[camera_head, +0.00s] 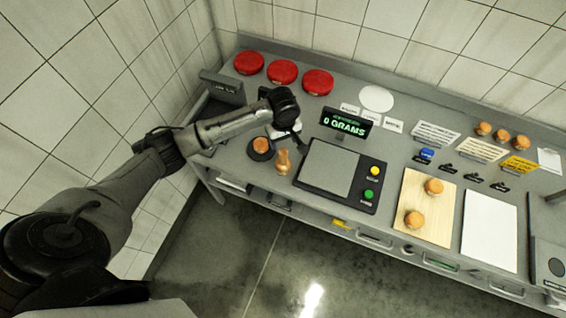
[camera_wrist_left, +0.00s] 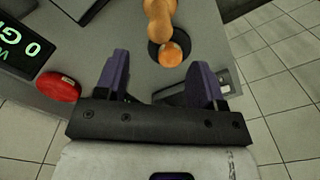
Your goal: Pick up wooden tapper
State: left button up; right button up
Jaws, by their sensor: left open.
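The wooden tapper (camera_head: 283,162) is a small tan turned piece, standing near the front edge of the counter, left of the scale. In the left wrist view the wooden tapper (camera_wrist_left: 159,20) shows at the top edge, partly cut off, beyond the fingertips. My left gripper (camera_head: 292,137) is above the counter, behind the tapper and apart from it. In the left wrist view my left gripper (camera_wrist_left: 163,72) has its two purple fingers spread with nothing held between them. My right gripper is in neither view.
A small orange cheese wheel (camera_head: 262,145) sits on a black round base (camera_head: 253,155) beside the tapper. The scale (camera_head: 309,178) with its display (camera_head: 346,123) stands to the right. Several red wheels (camera_head: 283,72) line the back. A wooden board (camera_head: 411,237) holds two cheese wheels.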

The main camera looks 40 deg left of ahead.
aim_at(283, 151)
pick_arm(q)
jog(key=shift+f, duration=4.7)
jog(key=shift+c, duration=0.4)
jog(key=shift+p, duration=0.3)
grip_shut()
